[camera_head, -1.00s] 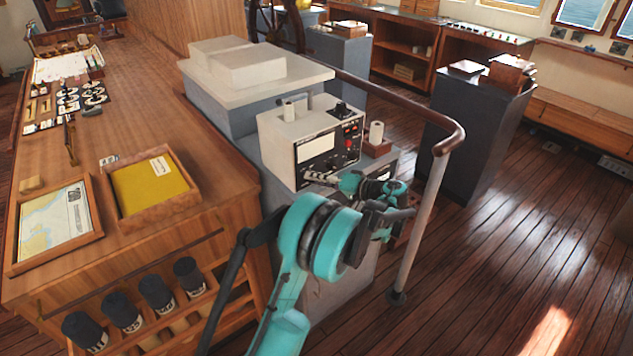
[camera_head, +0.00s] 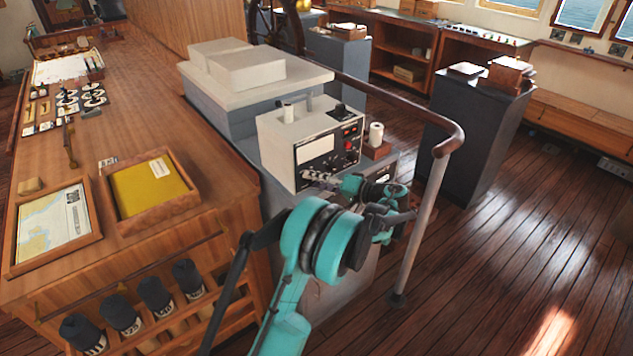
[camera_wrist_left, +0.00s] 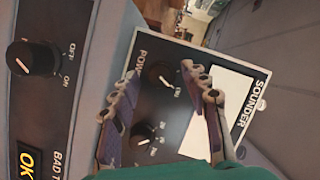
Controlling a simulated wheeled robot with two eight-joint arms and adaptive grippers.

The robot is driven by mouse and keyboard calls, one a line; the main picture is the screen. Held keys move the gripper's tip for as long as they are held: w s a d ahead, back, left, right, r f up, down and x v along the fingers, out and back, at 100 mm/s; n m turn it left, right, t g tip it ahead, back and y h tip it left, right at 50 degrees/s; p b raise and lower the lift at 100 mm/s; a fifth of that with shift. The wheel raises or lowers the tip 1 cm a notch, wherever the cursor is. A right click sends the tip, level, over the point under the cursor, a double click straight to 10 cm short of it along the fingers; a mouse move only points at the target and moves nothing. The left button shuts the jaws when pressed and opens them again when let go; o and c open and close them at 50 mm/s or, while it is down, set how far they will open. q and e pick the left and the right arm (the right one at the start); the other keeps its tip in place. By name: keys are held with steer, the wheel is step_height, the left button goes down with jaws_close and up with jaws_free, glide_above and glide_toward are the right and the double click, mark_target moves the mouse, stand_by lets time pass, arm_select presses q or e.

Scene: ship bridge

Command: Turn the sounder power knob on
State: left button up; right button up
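The sounder is a pale box (camera_head: 288,124) with a dark front panel, on a grey console. In the left wrist view its panel (camera_wrist_left: 180,125) carries the SOUNDER label, a white display (camera_wrist_left: 217,110) and the black power knob (camera_wrist_left: 158,73) beside the POWER label. Which way the knob points is hard to tell. My left gripper (camera_head: 318,178) is right in front of the panel. In the left wrist view its two fingers (camera_wrist_left: 160,76) are apart, one on each side of the power knob. I cannot tell whether they touch it. My right gripper is not in view.
A second knob (camera_wrist_left: 146,135) sits on the sounder panel near the left finger. A neighbouring panel has an OFF/ON knob (camera_wrist_left: 33,58). A handrail (camera_head: 428,200) stands right of my arm; a wooden chart table (camera_head: 170,110) is on the left.

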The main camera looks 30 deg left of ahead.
arm_select(q)
steer(key=shift+d, duration=0.1)
steer(key=d+r, duration=0.2)
steer(key=d, duration=0.9)
steer(key=shift+s+d+r, duration=0.15)
steer(key=shift+s+d, duration=0.1)
steer(key=shift+d, duration=0.05)
steer(key=s+a+r+m+t+h, duration=0.15)
steer(key=s+m+h, duration=0.25)
steer(key=s+h, duration=0.65)
steer(key=s+d+f+t+h, duration=0.2)
steer(key=s+d, duration=0.3)
steer(key=s, duration=0.4)
steer(key=s+d+f+m+t+h, duration=0.1)
steer(key=s+d+f+t+h, duration=0.2)
steer(key=s, duration=0.6)
steer(key=shift+d+f, duration=0.55)
steer(key=shift+d, duration=0.7)
